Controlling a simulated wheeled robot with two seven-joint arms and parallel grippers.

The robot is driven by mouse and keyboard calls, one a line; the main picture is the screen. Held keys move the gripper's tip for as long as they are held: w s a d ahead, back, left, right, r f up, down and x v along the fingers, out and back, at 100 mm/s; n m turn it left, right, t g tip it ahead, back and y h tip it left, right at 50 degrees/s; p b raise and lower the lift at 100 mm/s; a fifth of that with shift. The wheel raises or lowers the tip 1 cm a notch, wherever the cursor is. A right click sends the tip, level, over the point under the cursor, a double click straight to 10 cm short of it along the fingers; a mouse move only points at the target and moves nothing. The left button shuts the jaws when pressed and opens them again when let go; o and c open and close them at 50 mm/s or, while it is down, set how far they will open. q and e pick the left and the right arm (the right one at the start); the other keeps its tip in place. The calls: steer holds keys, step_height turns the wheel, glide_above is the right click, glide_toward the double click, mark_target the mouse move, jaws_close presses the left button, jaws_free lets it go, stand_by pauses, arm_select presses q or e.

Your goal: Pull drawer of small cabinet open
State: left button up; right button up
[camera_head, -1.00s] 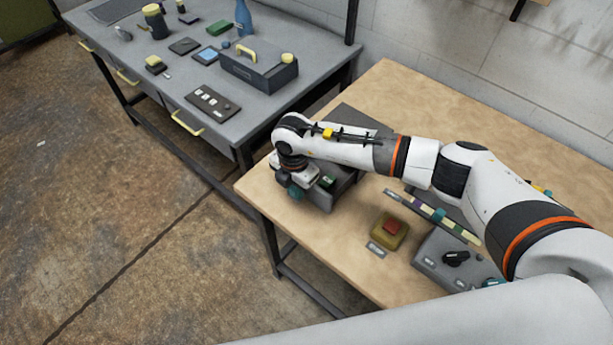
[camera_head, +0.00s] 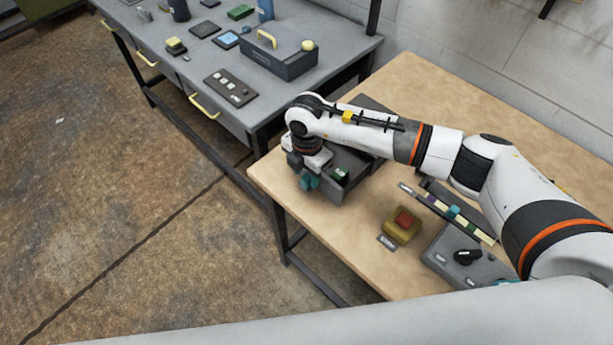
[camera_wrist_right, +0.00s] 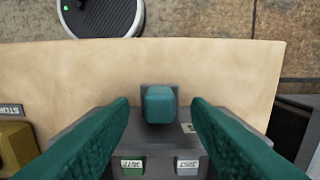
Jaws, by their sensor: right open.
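The small cabinet is a dark grey box (camera_head: 352,184) on the wooden table, partly hidden under my right arm. In the right wrist view its grey top (camera_wrist_right: 160,148) carries a green label and a grey label. A teal handle block (camera_wrist_right: 160,104) sticks out from its front. My right gripper (camera_wrist_right: 160,112) is open, with one teal finger on each side of the handle and a visible gap on both sides. In the head view the right gripper (camera_head: 307,180) is at the cabinet's front end. How far the drawer is out cannot be told. My left gripper is not in view.
On the wooden table (camera_head: 350,250) are a yellow box with a red button (camera_head: 401,224), a coloured strip (camera_head: 448,211) and a grey panel with a black knob (camera_head: 466,257). A grey workbench (camera_head: 190,45) with a toolbox (camera_head: 280,60) stands behind left. Open floor lies left.

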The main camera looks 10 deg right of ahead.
step_height(320, 180, up, 10)
steer(key=b, duration=0.2)
steer(key=shift+b, duration=0.4)
steer(key=shift+f, duration=0.15)
